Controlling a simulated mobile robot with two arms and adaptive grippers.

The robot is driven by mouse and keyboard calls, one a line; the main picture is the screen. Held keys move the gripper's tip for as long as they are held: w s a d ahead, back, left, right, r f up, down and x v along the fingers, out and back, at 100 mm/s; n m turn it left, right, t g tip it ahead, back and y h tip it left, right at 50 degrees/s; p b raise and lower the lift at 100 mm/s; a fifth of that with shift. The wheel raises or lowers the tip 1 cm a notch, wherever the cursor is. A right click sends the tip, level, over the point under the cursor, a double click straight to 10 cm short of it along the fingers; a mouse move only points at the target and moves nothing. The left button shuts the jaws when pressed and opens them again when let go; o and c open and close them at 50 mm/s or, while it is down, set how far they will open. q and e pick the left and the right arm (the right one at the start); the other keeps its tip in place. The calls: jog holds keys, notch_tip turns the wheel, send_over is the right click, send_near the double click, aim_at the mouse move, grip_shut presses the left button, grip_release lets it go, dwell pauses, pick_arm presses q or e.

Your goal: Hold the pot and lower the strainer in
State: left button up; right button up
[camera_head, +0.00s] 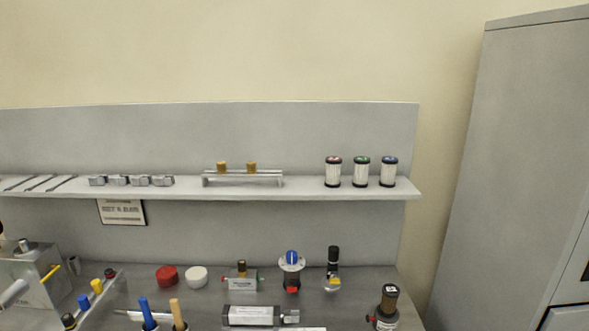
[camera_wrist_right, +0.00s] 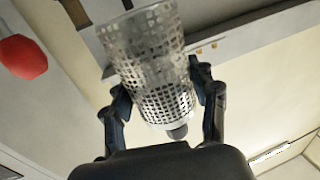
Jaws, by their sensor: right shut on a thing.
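The strainer (camera_wrist_right: 160,75) is a perforated metal cylinder in the right wrist view. My right gripper (camera_wrist_right: 165,95) has a dark finger on each side of it and is shut on it. A dark rounded tip shows at the strainer's end nearest the wrist camera. My right gripper does not show in the head view, and my left gripper is in neither view. I cannot tell for sure which thing is the pot.
The workbench (camera_head: 205,308) holds a red cap (camera_head: 167,276), a white cap (camera_head: 196,277), a blue-knobbed regulator (camera_head: 292,270) and a dark-topped canister (camera_head: 386,307). Several fittings and three striped cartridges (camera_head: 360,172) stand on the shelf (camera_head: 305,190). A grey cabinet (camera_head: 510,150) stands at the right.

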jog(key=w+a+r+n+g+y+p, duration=0.1)
jog(key=w+a+r+y+p, duration=0.1)
jog(key=r, duration=0.5)
jog(key=w+a+r+n+g+y+p, duration=0.1)
jog(key=w+a+r+n+y+p, duration=0.1)
jog(key=w+r, duration=0.4)
jog(key=shift+w+a+r+y+p, duration=0.4)
jog(key=shift+a+r, duration=0.3)
jog(key=shift+a, duration=0.35)
